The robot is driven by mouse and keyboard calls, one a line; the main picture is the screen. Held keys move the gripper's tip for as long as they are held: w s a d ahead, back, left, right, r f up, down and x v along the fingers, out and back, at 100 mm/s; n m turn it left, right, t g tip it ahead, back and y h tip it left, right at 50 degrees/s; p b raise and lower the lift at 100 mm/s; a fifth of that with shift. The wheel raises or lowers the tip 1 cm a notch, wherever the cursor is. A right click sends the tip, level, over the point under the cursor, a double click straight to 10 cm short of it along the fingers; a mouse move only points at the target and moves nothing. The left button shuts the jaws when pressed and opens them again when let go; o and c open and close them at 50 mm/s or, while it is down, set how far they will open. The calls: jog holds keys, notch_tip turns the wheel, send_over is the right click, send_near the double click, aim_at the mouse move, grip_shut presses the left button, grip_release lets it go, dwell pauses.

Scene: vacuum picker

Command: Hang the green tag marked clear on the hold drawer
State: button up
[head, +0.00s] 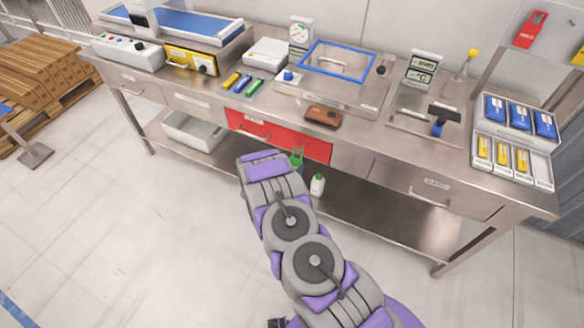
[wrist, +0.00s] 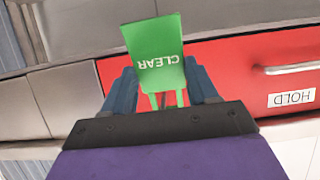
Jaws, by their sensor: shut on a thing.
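The green tag (wrist: 156,52) marked CLEAR is between the fingers of my gripper (wrist: 160,88) in the wrist view, its lettering upside down. My gripper is shut on it. In the head view the tag (head: 297,157) shows small, just past the end of my arm, in front of the red drawer front. The red hold drawer (head: 279,136) is closed in the bench front, below the worktop. In the wrist view its HOLD label (wrist: 292,98) and bar handle (wrist: 290,69) are to the right of the tag. I cannot tell whether the tag touches the drawer.
The steel bench (head: 350,170) has a lower shelf with a grey bin (head: 195,131) and a white bottle (head: 317,185). A brown wallet-like object (head: 323,116) lies near the worktop edge above the drawer.

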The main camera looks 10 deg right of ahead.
jog(key=shift+d, duration=0.55)
jog(key=o, duration=0.6)
jog(key=shift+a, duration=0.15)
jog(key=shift+c, duration=0.2)
jog(key=o, duration=0.3)
jog(key=shift+a, duration=0.25)
jog(key=shift+o, duration=1.3)
jog(key=shift+d, duration=0.25)
jog(key=p+v, duration=0.3)
jog(key=v, duration=1.4)
jog(key=shift+s+a, duration=0.15)
